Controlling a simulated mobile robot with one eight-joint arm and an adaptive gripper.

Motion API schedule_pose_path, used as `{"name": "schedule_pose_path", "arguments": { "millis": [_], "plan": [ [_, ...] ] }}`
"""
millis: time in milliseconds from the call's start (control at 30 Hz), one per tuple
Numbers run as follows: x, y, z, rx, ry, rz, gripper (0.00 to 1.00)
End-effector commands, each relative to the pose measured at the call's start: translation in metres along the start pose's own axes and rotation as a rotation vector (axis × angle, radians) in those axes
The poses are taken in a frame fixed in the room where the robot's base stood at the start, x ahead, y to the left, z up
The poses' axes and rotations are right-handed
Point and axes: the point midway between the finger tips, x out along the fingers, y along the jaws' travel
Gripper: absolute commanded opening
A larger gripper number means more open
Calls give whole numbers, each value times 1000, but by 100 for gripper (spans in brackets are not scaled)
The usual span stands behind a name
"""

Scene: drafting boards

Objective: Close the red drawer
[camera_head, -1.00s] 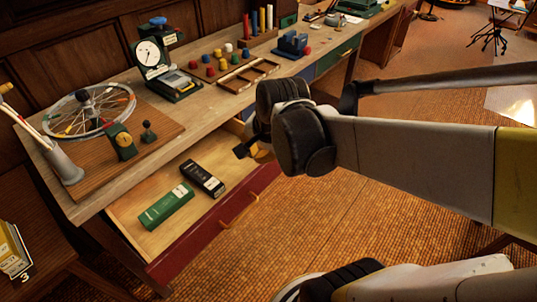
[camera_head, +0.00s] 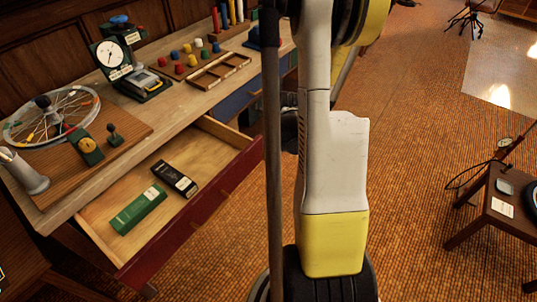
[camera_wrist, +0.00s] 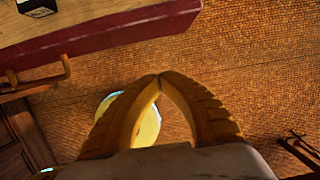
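The red drawer (camera_head: 193,231) stands pulled out from the left part of the bench in the head view. A green box or book (camera_head: 139,208) and a black one (camera_head: 174,179) lie inside it. In the wrist view the drawer's red front (camera_wrist: 112,32) runs across the upper left, with its handle (camera_wrist: 48,78) sticking out at the left. My gripper (camera_wrist: 160,77) has its curved yellowish fingers meeting at the tips, with nothing held between them. It is over the floor, apart from the drawer front. In the head view my arm hides the gripper.
The bench top (camera_head: 72,197) holds a spoked wheel (camera_head: 52,117), a dial gauge (camera_head: 113,55) and several coloured pegs. A blue drawer front (camera_head: 237,102) is farther along. A small table (camera_head: 505,212) stands at the right. Woven floor is open in front of the drawer.

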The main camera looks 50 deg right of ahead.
Motion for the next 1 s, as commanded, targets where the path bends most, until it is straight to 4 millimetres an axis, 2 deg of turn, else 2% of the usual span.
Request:
{"name": "schedule_pose_path", "arguments": {
  "millis": [33, 100, 267, 333, 500, 1000],
  "plan": [
    [17, 0, -1, -2, 0, 0, 0],
    [32, 0, 0, -3, 0, 0, 0],
    [61, 0, 2, -4, -1, -1, 0],
    [61, 1, 16, -7, -1, 0, 0],
    [64, 1, 33, -5, -1, 0, 0],
    [63, 0, 40, -4, -1, 0, 0]
  ]
}}
